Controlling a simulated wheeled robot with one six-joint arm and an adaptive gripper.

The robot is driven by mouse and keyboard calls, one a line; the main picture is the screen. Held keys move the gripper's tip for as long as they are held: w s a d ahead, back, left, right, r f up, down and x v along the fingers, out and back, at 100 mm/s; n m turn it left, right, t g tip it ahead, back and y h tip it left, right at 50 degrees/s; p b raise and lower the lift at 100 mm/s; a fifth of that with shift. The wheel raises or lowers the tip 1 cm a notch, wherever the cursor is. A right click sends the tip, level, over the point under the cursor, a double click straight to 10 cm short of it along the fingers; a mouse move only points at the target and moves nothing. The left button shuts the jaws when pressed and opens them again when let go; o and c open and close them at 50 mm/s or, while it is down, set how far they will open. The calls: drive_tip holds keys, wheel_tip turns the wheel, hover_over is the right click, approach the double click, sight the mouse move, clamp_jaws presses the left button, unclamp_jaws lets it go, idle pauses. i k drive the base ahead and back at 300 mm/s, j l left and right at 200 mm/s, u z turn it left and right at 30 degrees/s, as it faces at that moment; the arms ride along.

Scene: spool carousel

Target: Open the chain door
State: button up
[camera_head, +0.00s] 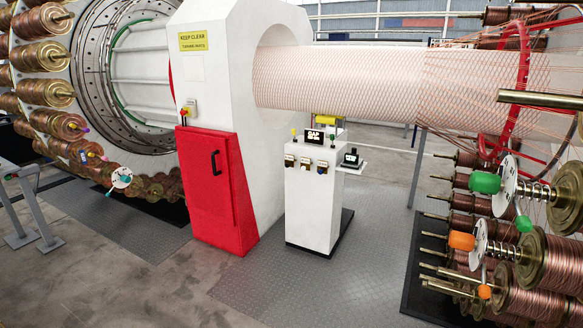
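A red door (206,196) is set low in the front of the white machine housing, left of the middle of the view. It looks closed and lies flush with the red panel around it. A black upright bar handle (216,162) sits on its upper right part. No label saying chain is readable on it. My gripper is not in view, and nothing touches the handle.
A white control console (314,200) stands right of the red housing. Copper spools line the left carousel (40,55) and the right side (550,262). A grey railing (30,200) stands at the left edge. Grey floor (150,285) before the door is clear.

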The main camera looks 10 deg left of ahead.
sight(203, 159)
drive_tip(key=i+j+u, duration=0.25)
drive_tip(key=i+u, duration=0.7)
drive_tip(key=i, duration=0.15)
drive_tip(key=i+l+u, duration=0.2)
drive_tip(key=i+u, duration=0.25)
drive_tip(key=i+z, duration=0.15)
drive_tip(key=i, duration=0.35)
drive_tip(key=i+z, duration=0.1)
drive_tip(key=i, duration=0.45)
drive_tip(key=i+j+z, duration=0.15)
drive_tip(key=i, duration=0.35)
drive_tip(key=i+j+z, duration=0.15)
drive_tip(key=i, duration=0.35)
drive_tip(key=i+j+z, duration=0.25)
drive_tip(key=i, duration=0.3)
drive_tip(key=l, duration=0.05)
